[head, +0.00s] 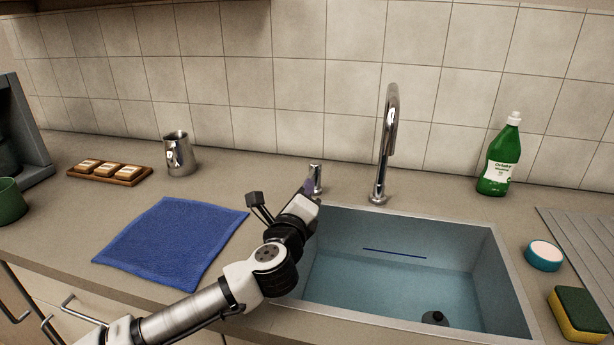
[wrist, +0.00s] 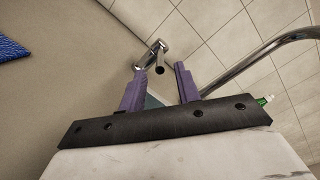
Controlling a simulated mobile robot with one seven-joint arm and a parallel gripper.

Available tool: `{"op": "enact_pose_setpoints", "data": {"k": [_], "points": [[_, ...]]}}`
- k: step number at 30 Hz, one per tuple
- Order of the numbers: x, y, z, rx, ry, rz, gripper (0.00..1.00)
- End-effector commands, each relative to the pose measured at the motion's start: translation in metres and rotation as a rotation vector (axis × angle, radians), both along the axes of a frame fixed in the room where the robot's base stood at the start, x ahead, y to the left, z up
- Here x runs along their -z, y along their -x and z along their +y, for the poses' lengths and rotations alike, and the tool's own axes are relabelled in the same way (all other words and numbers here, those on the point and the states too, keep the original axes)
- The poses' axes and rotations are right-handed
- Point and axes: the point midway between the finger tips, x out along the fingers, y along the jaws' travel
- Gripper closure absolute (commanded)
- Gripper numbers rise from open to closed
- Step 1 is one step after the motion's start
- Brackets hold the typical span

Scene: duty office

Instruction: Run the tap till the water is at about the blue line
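The chrome tap (head: 388,140) arches up behind the sink (head: 480,222). No stream shows below its spout. The tap's short chrome handle (head: 316,178) stands on the counter to its left. The blue line (head: 394,253) runs across the sink's back inner wall. The basin looks bluish, and a dark plug (head: 434,318) shows on its floor; I cannot tell a water surface. My gripper (head: 309,187) is at the handle. In the wrist view its purple fingers (wrist: 159,68) are apart, with the handle (wrist: 152,55) just beyond and between their tips; contact is unclear.
A blue cloth (head: 172,243), a metal jug (head: 178,153) and a wooden tray (head: 110,172) lie left. A green bottle (head: 500,160) stands behind right; a round turquoise-and-white item (head: 544,256) and a sponge (head: 580,314) sit right of the sink.

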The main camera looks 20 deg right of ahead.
Motion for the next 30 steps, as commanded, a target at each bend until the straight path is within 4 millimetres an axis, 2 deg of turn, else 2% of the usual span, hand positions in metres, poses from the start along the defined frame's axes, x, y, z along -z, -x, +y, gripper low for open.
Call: {"op": "enact_pose_setpoints", "data": {"k": [3, 9, 14, 22, 23, 30], "points": [[-0.002, -0.021, -0.014, 0.0, -0.002, 0.001, 0.67], [-0.001, -0.046, -0.028, 0.0, 0.0, 0.0, 0.67], [0.0, -0.055, -0.033, 0.0, 0.0, 0.0, 0.67], [0.0, -0.056, -0.034, 0.001, 0.0, -0.001, 0.67], [0.0, -0.056, -0.034, 0.001, 0.0, -0.001, 0.69], [0.0, -0.056, -0.034, 0.001, 0.0, -0.001, 1.0]]}}
